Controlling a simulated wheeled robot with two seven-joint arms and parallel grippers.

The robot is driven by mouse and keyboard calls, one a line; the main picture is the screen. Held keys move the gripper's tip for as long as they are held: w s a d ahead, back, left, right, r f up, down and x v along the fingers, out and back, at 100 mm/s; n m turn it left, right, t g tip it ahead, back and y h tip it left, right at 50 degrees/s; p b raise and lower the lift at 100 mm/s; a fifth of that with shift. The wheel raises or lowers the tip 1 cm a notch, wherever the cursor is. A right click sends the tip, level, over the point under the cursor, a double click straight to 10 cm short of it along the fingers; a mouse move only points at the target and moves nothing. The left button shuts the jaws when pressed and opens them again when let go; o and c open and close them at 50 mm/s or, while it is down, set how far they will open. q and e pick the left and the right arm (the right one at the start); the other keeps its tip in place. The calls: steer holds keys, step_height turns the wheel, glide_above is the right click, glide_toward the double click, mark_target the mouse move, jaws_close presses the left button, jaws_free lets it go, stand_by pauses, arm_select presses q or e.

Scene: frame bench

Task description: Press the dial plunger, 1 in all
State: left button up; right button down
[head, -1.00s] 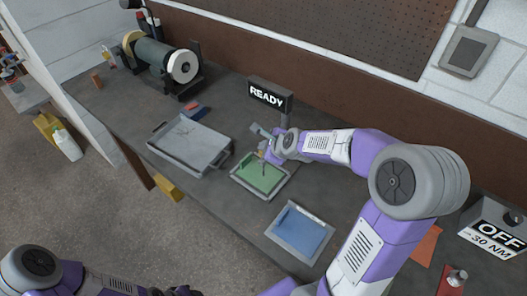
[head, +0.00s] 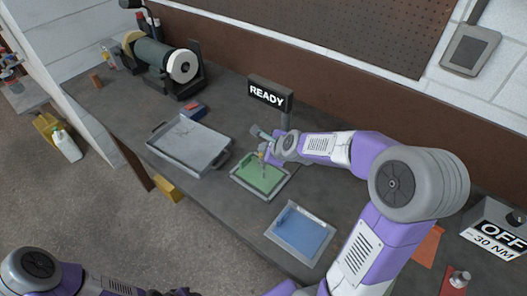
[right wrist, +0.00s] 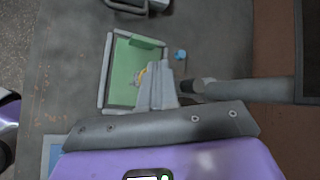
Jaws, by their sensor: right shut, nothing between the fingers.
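My right gripper (head: 262,160) is shut and empty, low over the back part of the green-floored tray (head: 245,184). In the right wrist view its fingers (right wrist: 157,85) reach over the tray's edge (right wrist: 104,75). A small yellow part (right wrist: 140,74) shows beside the fingertips, partly hidden by them; it may belong to the dial plunger, but I cannot make out the dial or tell whether the fingers touch it. A small blue knob-like thing (right wrist: 180,55) stands just outside the tray. Only part of my left arm shows at the lower left; its gripper is out of view.
A READY sign (head: 269,95) stands behind the tray. A grey tray (head: 188,145) lies to the left, a blue-floored tray (head: 301,232) in front.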

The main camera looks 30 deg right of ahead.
steer(key=shift+f+b, duration=0.5)
steer(key=shift+f, duration=0.1)
stand_by(0.3)
steer(key=shift+r, duration=0.1)
steer(key=shift+r+p, duration=1.6)
steer(key=shift+p, duration=0.1)
step_height(320, 180, up, 5)
steer(key=p, duration=0.5)
